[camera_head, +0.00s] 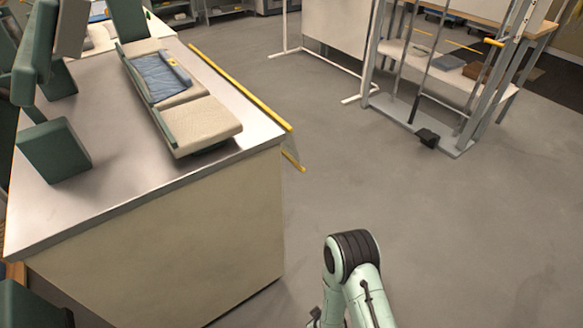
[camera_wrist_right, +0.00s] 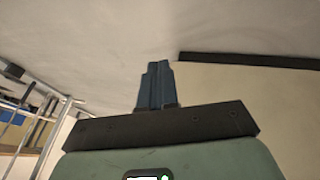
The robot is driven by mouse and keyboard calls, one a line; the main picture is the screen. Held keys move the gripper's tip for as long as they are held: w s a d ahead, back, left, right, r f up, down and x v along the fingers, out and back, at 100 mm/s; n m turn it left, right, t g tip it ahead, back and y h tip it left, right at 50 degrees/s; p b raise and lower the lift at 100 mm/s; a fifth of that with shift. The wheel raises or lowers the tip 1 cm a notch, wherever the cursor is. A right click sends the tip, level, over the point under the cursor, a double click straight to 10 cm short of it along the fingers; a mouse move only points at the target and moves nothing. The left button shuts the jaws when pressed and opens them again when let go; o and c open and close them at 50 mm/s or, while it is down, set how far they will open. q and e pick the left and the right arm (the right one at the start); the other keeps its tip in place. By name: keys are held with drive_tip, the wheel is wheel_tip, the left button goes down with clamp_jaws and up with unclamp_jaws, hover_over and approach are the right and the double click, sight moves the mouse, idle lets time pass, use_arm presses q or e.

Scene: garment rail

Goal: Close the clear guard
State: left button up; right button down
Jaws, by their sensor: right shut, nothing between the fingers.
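What looks like the clear guard (camera_head: 292,146) is a see-through panel at the right edge of the workbench. It hangs down beside the near right corner, with a yellow strip (camera_head: 240,86) along the bench edge and a short yellow piece at its lower end. Most of the panel is hidden behind the bench. My right gripper (camera_wrist_right: 157,84) is shut and empty in the right wrist view, with a pale surface beyond it. My right arm shows at the bottom of the head view, apart from the guard. My left gripper is in neither view.
The workbench (camera_head: 105,190) carries green-and-cream padded blocks (camera_head: 205,125) and a folded blue cloth (camera_head: 160,77). A grey metal frame (camera_head: 385,103) with a black foot stands at the upper right. The grey floor between bench and frame is clear.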

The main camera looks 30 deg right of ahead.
drive_tip(key=w+d+r+n+t+h+p, duration=0.1)
drive_tip(key=w+r+n+t, duration=0.1)
drive_tip(key=w+r, duration=0.4)
drive_tip(key=w+d+r+n+t+h, duration=0.1)
drive_tip(key=w+r+n+t+h, duration=0.15)
drive_tip(key=w+r, duration=0.35)
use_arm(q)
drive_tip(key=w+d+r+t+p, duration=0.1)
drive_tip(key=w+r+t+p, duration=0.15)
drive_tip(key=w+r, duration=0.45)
use_arm(e)
drive_tip(key=n+t+h, duration=0.6)
drive_tip(key=h, duration=0.1)
approach(296, 158)
drive_tip(key=b+x, duration=0.2)
drive_tip(key=x, duration=0.2)
drive_tip(key=shift+w+d, duration=0.25)
drive_tip(key=shift+d, duration=0.05)
drive_tip(key=shift+w+d+r, duration=0.1)
drive_tip(key=shift+w+d, duration=0.2)
drive_tip(key=shift+w, duration=0.15)
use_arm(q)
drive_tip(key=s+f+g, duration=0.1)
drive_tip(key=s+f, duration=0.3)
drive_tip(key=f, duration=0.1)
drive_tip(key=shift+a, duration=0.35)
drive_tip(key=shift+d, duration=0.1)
